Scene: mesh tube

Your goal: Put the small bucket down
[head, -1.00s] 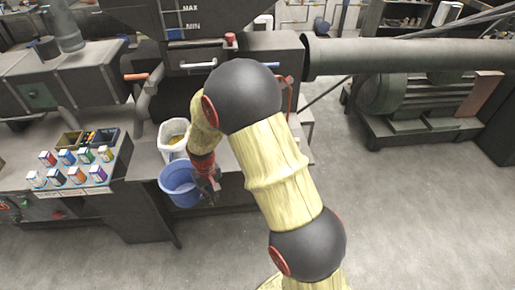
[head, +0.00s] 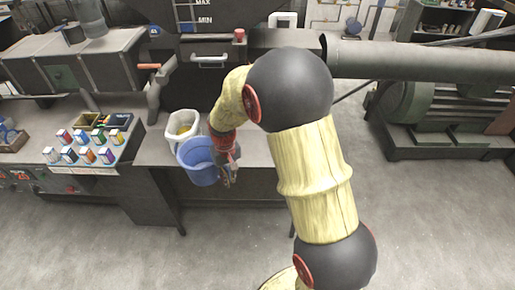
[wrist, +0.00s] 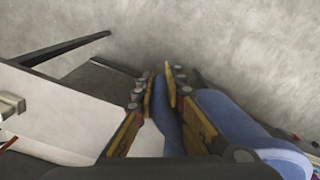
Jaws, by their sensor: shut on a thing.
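The small bucket (head: 201,167) is blue and open at the top. In the head view it hangs at the front edge of the dark bench, just in front of a white bucket. My gripper (head: 230,174) is at its right side, shut on its wall or rim. In the wrist view my gripper (wrist: 162,82) has its fingers close together with blue between them.
The white bucket (head: 183,122) with yellowish contents stands on the bench (head: 152,152). Several small cartons (head: 88,156) and open bins (head: 103,121) are to the left. A machine with a handle (head: 208,62) is behind. Grey floor (head: 235,240) is clear in front.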

